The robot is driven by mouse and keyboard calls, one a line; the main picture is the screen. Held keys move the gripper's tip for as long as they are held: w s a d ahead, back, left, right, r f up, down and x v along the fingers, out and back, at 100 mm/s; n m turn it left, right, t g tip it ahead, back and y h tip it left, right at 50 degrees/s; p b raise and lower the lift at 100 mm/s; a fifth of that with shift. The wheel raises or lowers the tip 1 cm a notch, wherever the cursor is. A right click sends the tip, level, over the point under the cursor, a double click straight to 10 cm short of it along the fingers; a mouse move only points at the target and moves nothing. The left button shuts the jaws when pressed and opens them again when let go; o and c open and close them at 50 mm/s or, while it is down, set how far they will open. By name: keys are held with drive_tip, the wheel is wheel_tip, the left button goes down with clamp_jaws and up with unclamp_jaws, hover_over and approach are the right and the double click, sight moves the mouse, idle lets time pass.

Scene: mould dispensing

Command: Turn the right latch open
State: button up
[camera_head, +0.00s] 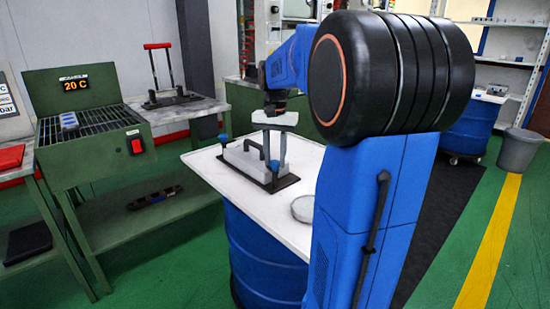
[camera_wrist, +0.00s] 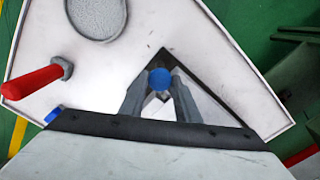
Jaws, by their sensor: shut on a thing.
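The mould (camera_head: 246,160) is a grey block with a dark handle on a black base plate, on the white table top (camera_head: 215,182). The right latch (camera_head: 274,167) has a blue knob at the block's near right side. A second blue-topped latch (camera_head: 223,138) stands at the left end. My gripper (camera_head: 274,158) points down at the right latch with its fingers around it. In the wrist view my gripper (camera_wrist: 160,88) has a grey finger on each side of the blue knob (camera_wrist: 160,78) and is shut on it. The fingers partly hide the latch's lower part.
A round dish (camera_head: 303,208) lies on the table near my arm. In the wrist view a red-handled tool (camera_wrist: 32,82) is at the left. A green heater cabinet (camera_head: 90,115) and a red-handled press (camera_head: 160,70) stand beyond the table.

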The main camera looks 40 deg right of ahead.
sight(275, 162)
drive_tip(key=m, duration=0.4)
drive_tip(key=shift+m, duration=0.3)
drive_tip(key=m, duration=0.3)
drive_tip(key=shift+m, duration=0.3)
drive_tip(key=m, duration=0.3)
drive_tip(key=shift+m, duration=2.1)
drive_tip(key=o, duration=1)
drive_tip(key=shift+o, duration=0.2)
drive_tip(key=shift+r, duration=0.15)
wheel_tip(275, 162, up, 17)
drive_tip(key=shift+a, duration=0.1)
